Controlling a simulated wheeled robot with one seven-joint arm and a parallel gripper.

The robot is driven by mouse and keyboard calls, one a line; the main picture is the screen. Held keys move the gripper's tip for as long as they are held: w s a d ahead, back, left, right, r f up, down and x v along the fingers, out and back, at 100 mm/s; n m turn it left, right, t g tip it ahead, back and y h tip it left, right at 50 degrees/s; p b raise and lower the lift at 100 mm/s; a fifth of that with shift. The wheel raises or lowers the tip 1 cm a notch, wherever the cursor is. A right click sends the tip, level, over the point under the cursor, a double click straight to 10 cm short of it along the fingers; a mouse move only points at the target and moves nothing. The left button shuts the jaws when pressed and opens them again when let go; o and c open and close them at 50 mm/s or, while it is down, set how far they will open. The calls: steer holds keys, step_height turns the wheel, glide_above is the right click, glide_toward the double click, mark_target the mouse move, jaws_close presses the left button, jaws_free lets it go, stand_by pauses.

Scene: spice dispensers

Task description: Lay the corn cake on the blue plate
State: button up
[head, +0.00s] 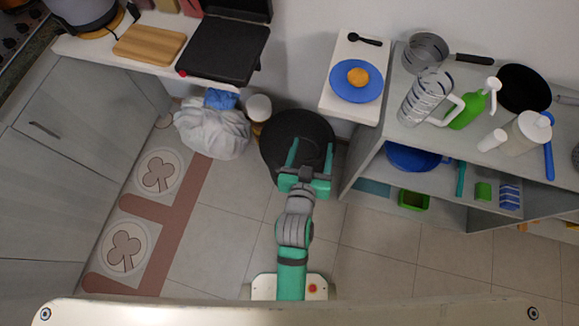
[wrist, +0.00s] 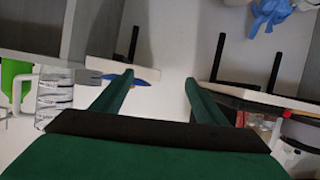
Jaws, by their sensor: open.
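The corn cake (head: 358,76), a small round orange-yellow piece, lies on the blue plate (head: 347,93) in the head view. The plate rests on a narrow white shelf top (head: 340,62) against the wall. My gripper (head: 311,150) is open and empty, below and left of the plate in the picture, over the black round bin. In the wrist view my gripper's green fingers (wrist: 158,84) are spread with nothing between them. A sliver of blue, probably the plate's edge (wrist: 146,81), shows behind the left finger; the corn cake cannot be made out there.
A black spoon (head: 366,39) lies behind the plate. The right shelf holds a striped jug (head: 424,97), a green spray bottle (head: 467,112) and pans. A black grill (head: 222,50) and wooden board (head: 149,45) sit on the left counter. A black bin (head: 270,150) stands below.

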steer(key=s+a+r+n+t+y, duration=0.1)
steer(key=s+a, duration=0.2)
steer(key=s, duration=0.8)
steer(key=s+a+y, duration=0.2)
steer(key=s+a, duration=0.1)
steer(key=s, duration=0.9)
steer(key=shift+s+a+r+n+t, duration=0.15)
steer(key=shift+s+r+n+t, duration=0.1)
steer(key=shift+r+n+t, duration=0.15)
